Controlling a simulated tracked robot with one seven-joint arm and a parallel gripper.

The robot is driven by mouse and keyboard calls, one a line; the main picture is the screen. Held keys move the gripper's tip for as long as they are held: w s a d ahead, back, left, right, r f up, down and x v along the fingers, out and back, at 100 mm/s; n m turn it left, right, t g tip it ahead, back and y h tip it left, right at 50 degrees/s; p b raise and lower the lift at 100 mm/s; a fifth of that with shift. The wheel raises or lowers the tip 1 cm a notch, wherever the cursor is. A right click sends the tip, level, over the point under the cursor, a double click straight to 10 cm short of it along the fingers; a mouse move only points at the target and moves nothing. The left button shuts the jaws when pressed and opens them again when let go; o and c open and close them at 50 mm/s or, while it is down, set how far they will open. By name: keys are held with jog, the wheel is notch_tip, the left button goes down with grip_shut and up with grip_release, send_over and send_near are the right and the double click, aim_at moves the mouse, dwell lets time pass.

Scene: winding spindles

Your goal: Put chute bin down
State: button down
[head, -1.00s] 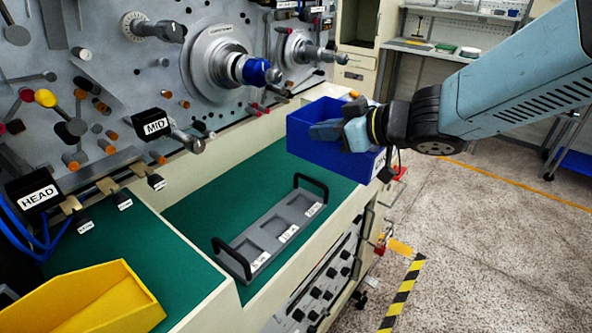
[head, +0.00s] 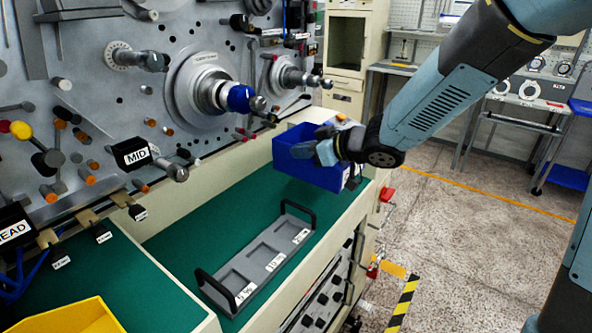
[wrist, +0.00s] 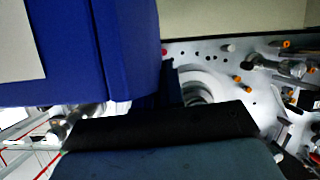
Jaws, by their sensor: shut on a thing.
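The blue chute bin (head: 298,172) hangs over the far right part of the green work surface (head: 215,215), near the machine's right edge. My gripper (head: 318,152) is shut on the wall of the bin on its near right side. The bin looks roughly level; I cannot tell whether its bottom touches the surface. In the wrist view the blue bin (wrist: 105,50) fills the upper left, with a pale label on it. The fingertips are not clear in that view.
A grey tray with black handles (head: 262,262) lies on the green surface in front of the bin. A yellow bin (head: 75,318) is at the lower left. The machine panel (head: 120,90) with spindles and a blue-collared hub (head: 238,98) stands behind. Green surface between is clear.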

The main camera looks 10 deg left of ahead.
aim_at(347, 167)
jog(key=w+f, duration=0.1)
jog(key=w+a+f, duration=0.1)
jog(key=f, duration=0.1)
jog(key=w+f, duration=0.2)
jog(key=shift+a, duration=0.3)
notch_tip(347, 167, down, 3)
jog(key=shift+s, duration=0.1)
jog(key=c, duration=1.3)
grip_release()
jog(key=shift+o, duration=0.2)
jog(key=v, duration=1.2)
jog(key=shift+r, duration=0.15)
